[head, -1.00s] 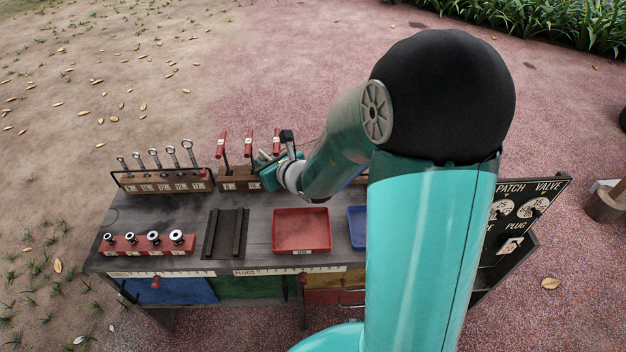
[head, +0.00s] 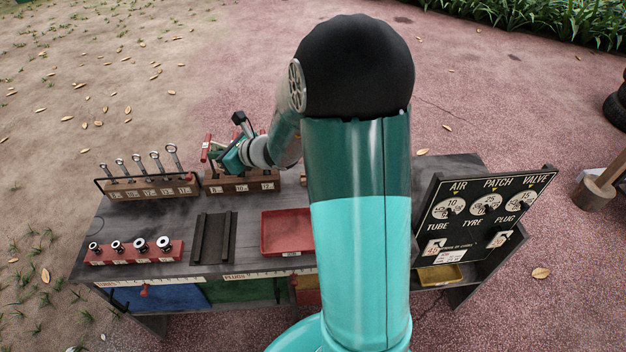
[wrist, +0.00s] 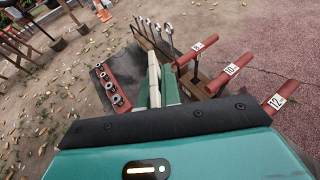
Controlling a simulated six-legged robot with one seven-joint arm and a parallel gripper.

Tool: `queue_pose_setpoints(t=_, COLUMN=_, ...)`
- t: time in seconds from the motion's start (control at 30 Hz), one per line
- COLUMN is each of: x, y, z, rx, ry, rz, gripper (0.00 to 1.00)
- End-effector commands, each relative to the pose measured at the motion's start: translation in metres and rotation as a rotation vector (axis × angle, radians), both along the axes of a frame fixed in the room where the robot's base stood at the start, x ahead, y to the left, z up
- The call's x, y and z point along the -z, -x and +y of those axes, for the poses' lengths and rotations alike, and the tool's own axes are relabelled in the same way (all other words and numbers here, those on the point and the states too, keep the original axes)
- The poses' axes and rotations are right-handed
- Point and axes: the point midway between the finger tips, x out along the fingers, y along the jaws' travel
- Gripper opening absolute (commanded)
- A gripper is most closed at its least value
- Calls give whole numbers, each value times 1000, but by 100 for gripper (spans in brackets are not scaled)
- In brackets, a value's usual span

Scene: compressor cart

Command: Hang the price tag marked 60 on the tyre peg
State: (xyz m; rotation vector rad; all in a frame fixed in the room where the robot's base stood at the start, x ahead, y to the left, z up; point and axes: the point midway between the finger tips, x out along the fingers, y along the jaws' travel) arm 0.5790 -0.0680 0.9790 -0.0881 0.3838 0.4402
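The price board (head: 484,222) stands at the right end of the cart. The label TYRE (head: 472,224) is in the middle of its lower row, and I see no price tag hanging under it. Square tags hang under TUBE (head: 434,247) and PLUG (head: 499,239); the first seems to read 45. I cannot make out a tag marked 60; my arm hides part of the cart top. My gripper (head: 217,150) is above the red-handled tools at the back of the cart, far left of the board. In the wrist view its fingers (wrist: 160,80) look closed together, with nothing seen between them.
Red-handled tools (wrist: 232,68) stand close to my gripper in a wooden block (head: 240,183). A wrench rack (head: 150,188), a red socket rail (head: 135,252), a dark channelled block (head: 213,238) and a red tray (head: 285,233) are on the cart. Round tags fill the board's upper row.

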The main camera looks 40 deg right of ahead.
Motion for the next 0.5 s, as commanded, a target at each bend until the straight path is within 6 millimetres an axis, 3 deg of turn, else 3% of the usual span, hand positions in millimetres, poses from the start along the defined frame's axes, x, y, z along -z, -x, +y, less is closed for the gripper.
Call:
queue_pose_setpoints(t=0.03, x=3, y=-1, z=-22, rx=-22, ry=1, rz=2, gripper=0)
queue_pose_setpoints(t=0.17, x=13, y=12, z=-77, rx=-133, ry=-1, rz=5, gripper=0)
queue_pose_setpoints(t=0.3, x=39, y=55, z=-144, rx=-288, ry=-5, rz=7, gripper=0)
queue_pose_setpoints(t=0.5, x=70, y=126, z=-204, rx=-452, ry=-4, rz=4, gripper=0)
